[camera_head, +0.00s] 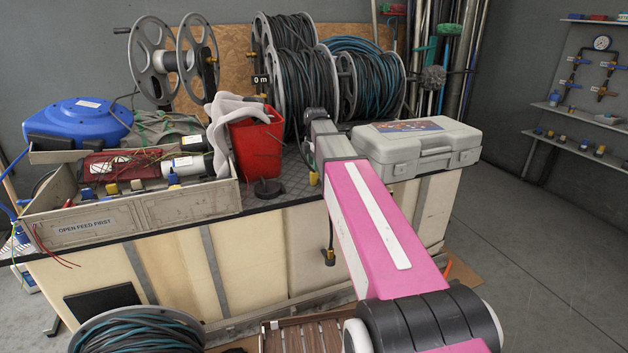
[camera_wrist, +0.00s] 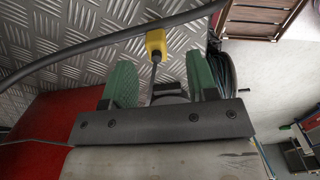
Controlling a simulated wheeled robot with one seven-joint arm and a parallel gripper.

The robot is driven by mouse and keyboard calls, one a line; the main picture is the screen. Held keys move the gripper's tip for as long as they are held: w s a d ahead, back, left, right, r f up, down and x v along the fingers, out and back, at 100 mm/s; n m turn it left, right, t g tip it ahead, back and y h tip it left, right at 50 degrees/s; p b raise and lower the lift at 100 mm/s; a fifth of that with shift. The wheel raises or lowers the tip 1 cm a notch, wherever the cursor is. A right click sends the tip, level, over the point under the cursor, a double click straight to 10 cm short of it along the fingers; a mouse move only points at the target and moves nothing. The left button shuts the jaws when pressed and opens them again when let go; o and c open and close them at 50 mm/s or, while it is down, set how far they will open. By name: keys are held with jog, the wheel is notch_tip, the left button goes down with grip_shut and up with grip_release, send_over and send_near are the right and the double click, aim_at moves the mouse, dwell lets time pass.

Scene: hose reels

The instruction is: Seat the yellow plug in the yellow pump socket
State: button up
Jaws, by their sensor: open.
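In the wrist view a yellow connector (camera_wrist: 155,43) with a thin dark stem lies just beyond and between the tips of my open gripper (camera_wrist: 159,60). The green fingers stand apart on either side, and I see nothing clamped. In the head view a small yellow piece (camera_head: 313,178) shows at the bench edge beside my arm, and another yellow connector (camera_head: 329,257) hangs on a dark cable below the edge. Which of these is the plug, I cannot tell for certain. I cannot clearly identify the yellow pump socket.
A red bucket (camera_head: 255,145) stands left of my arm, and a grey case (camera_head: 416,144) right of it. An open-topped tray (camera_head: 92,222) with tools and small connectors is farther left. Hose reels (camera_head: 302,88) stand behind. A grey hose (camera_wrist: 75,50) crosses the metal plate.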

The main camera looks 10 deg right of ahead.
aim_at(314, 174)
jog(key=shift+w+a+f, duration=0.1)
jog(key=shift+a+f, duration=0.05)
jog(key=shift+f, duration=1.15)
jog(key=shift+w+a+f, duration=0.1)
jog(key=shift+f, duration=1.15)
grip_shut()
